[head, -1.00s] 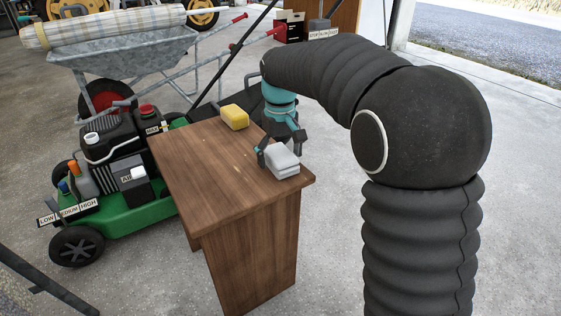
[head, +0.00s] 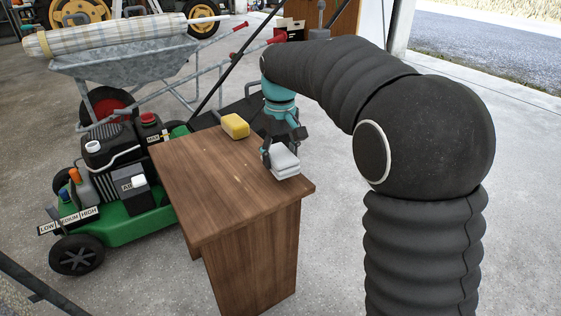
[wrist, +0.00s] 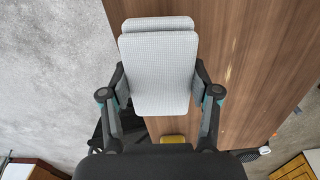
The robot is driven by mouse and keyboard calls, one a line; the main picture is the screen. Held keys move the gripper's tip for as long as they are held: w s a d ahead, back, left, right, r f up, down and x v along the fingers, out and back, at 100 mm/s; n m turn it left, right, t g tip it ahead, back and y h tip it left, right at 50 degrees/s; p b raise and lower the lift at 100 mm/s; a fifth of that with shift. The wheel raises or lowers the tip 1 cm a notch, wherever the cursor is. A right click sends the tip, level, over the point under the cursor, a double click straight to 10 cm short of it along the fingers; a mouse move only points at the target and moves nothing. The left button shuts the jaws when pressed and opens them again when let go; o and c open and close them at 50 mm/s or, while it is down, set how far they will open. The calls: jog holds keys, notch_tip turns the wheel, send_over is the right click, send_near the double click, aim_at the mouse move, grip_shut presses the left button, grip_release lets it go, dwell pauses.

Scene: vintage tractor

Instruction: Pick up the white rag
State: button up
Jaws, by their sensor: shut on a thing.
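The white rag (head: 284,160) is a folded, layered pad at the right end of the wooden table, near its edge. In the wrist view the rag (wrist: 159,68) lies between my two fingers, with its waffle-like weave showing. My gripper (head: 281,147) is shut on the rag, a finger pressed against each side; it also shows in the wrist view (wrist: 160,90). I cannot tell whether the rag rests on the table or is just above it.
The wooden table (head: 215,178) has a yellow sponge (head: 235,126) near its back edge. A green mower (head: 120,219) stands to the left of the table. A metal wheelbarrow (head: 125,58) with a rolled cloth is behind it. The tabletop's middle is clear.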

jog(key=s+d+r+p, duration=0.1)
jog(key=s+d+r, duration=0.4)
jog(key=d+r, duration=0.3)
jog(key=shift+d, duration=1.2)
jog(key=shift+s, duration=0.1)
